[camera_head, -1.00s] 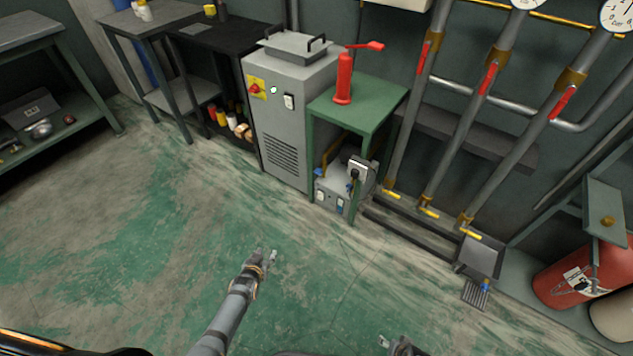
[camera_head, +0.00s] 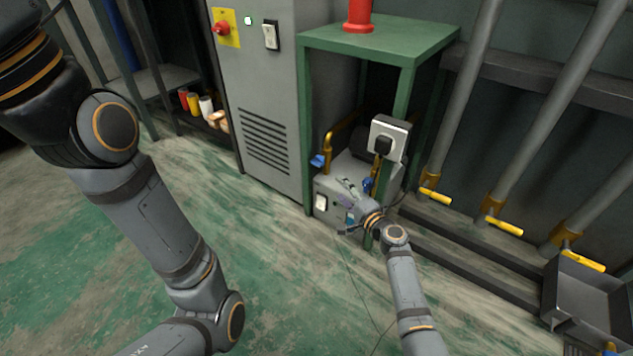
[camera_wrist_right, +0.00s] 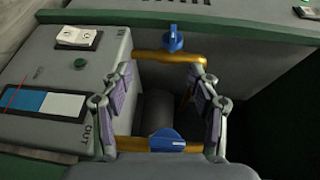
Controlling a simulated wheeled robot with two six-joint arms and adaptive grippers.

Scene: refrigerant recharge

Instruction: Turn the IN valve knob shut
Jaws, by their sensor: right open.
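In the right wrist view a blue knob (camera_wrist_right: 172,40) lies beyond my fingertips, and a nearer blue knob (camera_wrist_right: 166,140) lies low between the finger bases, beside an "OUT" label. My left gripper is out of view.
The green table (camera_head: 380,38) and its legs frame the unit. A socket box with a plug (camera_head: 388,138) hangs on one leg. A grey cabinet (camera_head: 262,110) stands at left. Pipes with yellow handles (camera_head: 435,196) are at right. Floor in front is clear.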

